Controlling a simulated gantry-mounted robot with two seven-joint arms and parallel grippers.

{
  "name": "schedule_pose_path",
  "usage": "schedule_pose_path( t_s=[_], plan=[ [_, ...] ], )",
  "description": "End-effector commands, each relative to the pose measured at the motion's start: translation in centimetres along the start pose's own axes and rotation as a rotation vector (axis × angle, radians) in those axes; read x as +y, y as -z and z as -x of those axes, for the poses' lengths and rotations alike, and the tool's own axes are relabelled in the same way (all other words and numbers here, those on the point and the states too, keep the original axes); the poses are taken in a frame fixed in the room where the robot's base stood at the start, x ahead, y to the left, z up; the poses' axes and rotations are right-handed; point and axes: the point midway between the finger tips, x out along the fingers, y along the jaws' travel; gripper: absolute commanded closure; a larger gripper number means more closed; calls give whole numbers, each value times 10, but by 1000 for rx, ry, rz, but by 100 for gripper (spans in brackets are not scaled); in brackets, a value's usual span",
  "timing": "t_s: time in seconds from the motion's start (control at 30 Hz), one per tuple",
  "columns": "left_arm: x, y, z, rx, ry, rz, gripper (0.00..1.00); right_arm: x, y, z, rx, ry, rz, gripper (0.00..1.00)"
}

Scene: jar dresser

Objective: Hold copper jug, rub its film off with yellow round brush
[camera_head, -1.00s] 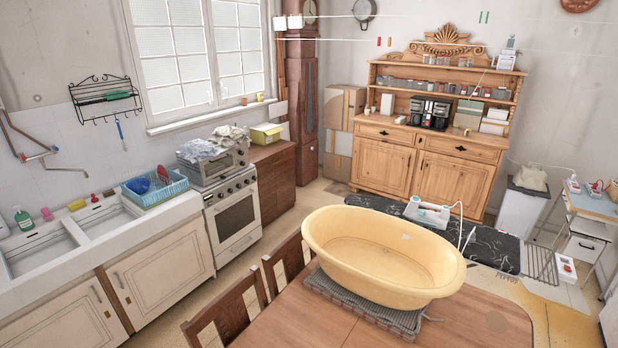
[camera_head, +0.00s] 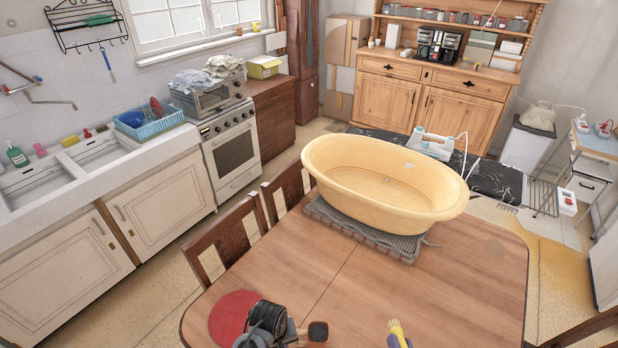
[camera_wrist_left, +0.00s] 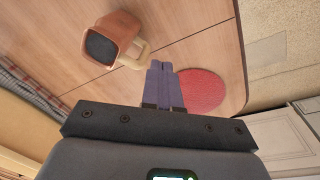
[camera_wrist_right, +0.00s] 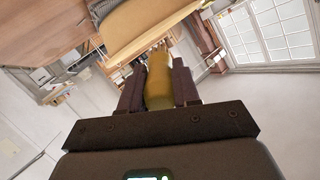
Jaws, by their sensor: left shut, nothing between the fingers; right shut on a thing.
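The copper jug (camera_wrist_left: 118,36) stands on the table in the left wrist view, with a dark face and a pale handle. In the head view the jug (camera_head: 318,331) shows small at the bottom edge. I cannot tell whether the dark face is film or its mouth. My left gripper (camera_wrist_left: 162,68) is shut and empty, its fingertips close to the handle. My right gripper (camera_wrist_right: 158,66) is shut on the yellow round brush (camera_wrist_right: 158,85). In the head view the brush (camera_head: 397,330) points up at the bottom edge, right of the jug and apart from it.
A red round mat (camera_head: 232,314) lies on the wooden table (camera_head: 400,285) at the near left. A large yellow tub (camera_head: 395,215) sits on a grey folded cloth (camera_head: 335,220) at the far side. Chairs (camera_head: 225,240) stand along the left edge. The middle table is clear.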

Motion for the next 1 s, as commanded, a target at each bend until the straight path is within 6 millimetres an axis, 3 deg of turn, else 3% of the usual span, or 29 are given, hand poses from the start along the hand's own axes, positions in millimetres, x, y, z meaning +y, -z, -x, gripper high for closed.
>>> schedule_pose_path(
  t_s=[0.03,0.2,0.4,0.67,1.0],
  plan=[
    [16,11,-10,-8,7,14,100,5,-12,-4,1,0,0,99],
    [54,32,-17,-34,44,71,100,12,-27,-9,1,0,0,99],
    [80,45,-16,-43,86,116,100,17,-38,-12,1,1,0,99],
    [90,50,-18,-46,112,140,100,21,-46,-15,1,0,0,99],
    [87,48,-43,-46,113,142,100,32,-70,-23,1,0,0,99]
  ],
)
